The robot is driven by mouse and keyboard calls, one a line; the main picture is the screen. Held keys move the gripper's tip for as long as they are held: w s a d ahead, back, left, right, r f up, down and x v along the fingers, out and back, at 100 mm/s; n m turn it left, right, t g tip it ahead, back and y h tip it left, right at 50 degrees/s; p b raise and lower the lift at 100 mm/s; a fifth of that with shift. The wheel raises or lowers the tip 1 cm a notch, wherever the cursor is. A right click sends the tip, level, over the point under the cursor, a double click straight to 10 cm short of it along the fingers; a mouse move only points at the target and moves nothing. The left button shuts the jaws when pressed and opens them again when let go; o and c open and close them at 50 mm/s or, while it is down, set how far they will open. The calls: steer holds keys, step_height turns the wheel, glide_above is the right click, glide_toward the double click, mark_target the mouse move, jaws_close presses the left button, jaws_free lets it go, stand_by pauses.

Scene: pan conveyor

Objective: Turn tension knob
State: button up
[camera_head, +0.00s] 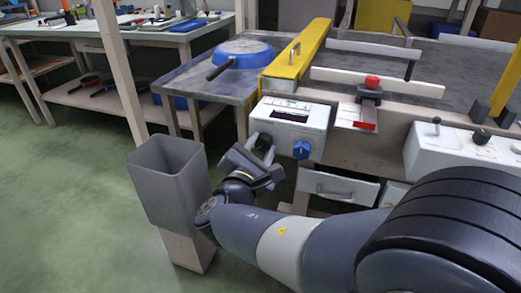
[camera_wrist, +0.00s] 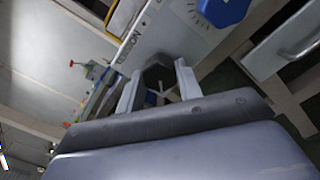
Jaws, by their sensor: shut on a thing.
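A white control box (camera_head: 290,125) is fixed to the front of the conveyor, with a blue knob (camera_head: 301,149) on the right of its face. In the wrist view the upside-down lettering seems to read TENSION, beside a dark knob (camera_wrist: 158,72). My gripper (camera_head: 261,144) is at the left part of the box's face, left of the blue knob. In the wrist view its two pale fingers (camera_wrist: 157,84) stand on either side of the dark knob and are shut on it. In the head view the gripper mostly hides this knob. The blue knob (camera_wrist: 222,10) is apart from the fingers.
A grey bin (camera_head: 168,185) stands left of my gripper, close to my arm. A drawer (camera_head: 337,188) with a handle is below the box. A blue pan (camera_head: 243,52) lies on the metal table at left. A yellow guard (camera_head: 300,55) spans the belt.

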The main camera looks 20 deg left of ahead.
steer(key=o, duration=1)
steer(key=s+p, duration=0.3)
steer(key=s, duration=0.7)
steer(key=shift+s+a, duration=0.3)
steer(key=shift+s, duration=0.1)
steer(key=shift+w+f, duration=0.1)
steer(key=w+b, duration=0.1)
steer(key=w, duration=0.2)
steer(key=w+b, duration=0.1)
steer(key=w, duration=0.2)
steer(key=w+b, duration=0.1)
steer(key=w, duration=0.3)
steer(key=shift+d, duration=0.3)
steer(key=shift+w, duration=0.35)
